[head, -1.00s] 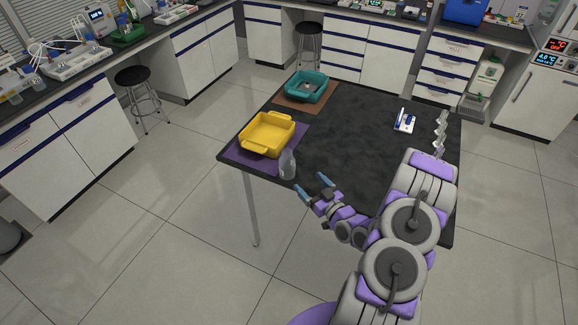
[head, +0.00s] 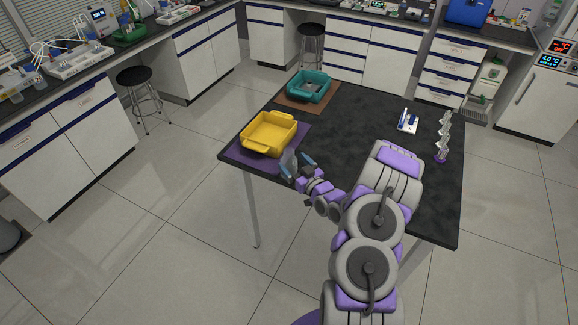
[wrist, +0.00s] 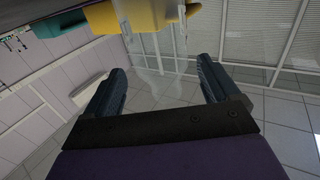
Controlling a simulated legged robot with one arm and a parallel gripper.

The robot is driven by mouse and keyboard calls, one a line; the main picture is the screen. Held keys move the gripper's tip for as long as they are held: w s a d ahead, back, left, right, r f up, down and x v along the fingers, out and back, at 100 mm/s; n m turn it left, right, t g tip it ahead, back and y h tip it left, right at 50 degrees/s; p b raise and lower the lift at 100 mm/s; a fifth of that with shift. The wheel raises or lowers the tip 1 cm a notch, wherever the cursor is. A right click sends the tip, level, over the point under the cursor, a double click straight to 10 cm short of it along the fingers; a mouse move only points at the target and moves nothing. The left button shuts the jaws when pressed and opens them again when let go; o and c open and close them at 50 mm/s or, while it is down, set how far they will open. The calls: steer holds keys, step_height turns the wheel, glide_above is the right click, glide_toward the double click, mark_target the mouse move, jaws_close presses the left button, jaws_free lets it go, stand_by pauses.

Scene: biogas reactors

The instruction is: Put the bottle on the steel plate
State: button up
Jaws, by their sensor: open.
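The clear bottle (head: 289,159) stands upright near the front left corner of the black table, beside the yellow bin. My gripper (head: 298,167) is open around or right at the bottle, partly covering it; contact cannot be told. In the wrist view my open gripper (wrist: 160,83) shows two dark fingers apart, with the bottle (wrist: 155,48) faint and see-through ahead of and between them. I cannot clearly make out the steel plate; a small grey item (head: 310,87) lies in the teal bin, too small to identify.
The yellow bin (head: 250,143) sits on a purple mat (head: 243,161). The teal bin (head: 296,92) sits on a brown mat (head: 287,99) farther back. A blue-and-white item (head: 407,121) and a rack (head: 443,140) are at the right. The table middle (head: 350,120) is clear.

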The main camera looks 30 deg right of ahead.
steer(key=w, duration=0.1)
steer(key=w+b, duration=0.1)
steer(key=w+f, duration=0.1)
steer(key=w, duration=0.1)
steer(key=shift+a, duration=0.4)
steer(key=shift+w+r, duration=0.1)
steer(key=shift+w, duration=0.35)
steer(key=shift+c, duration=0.2)
steer(key=c, duration=1.2)
steer(key=shift+r, duration=0.1)
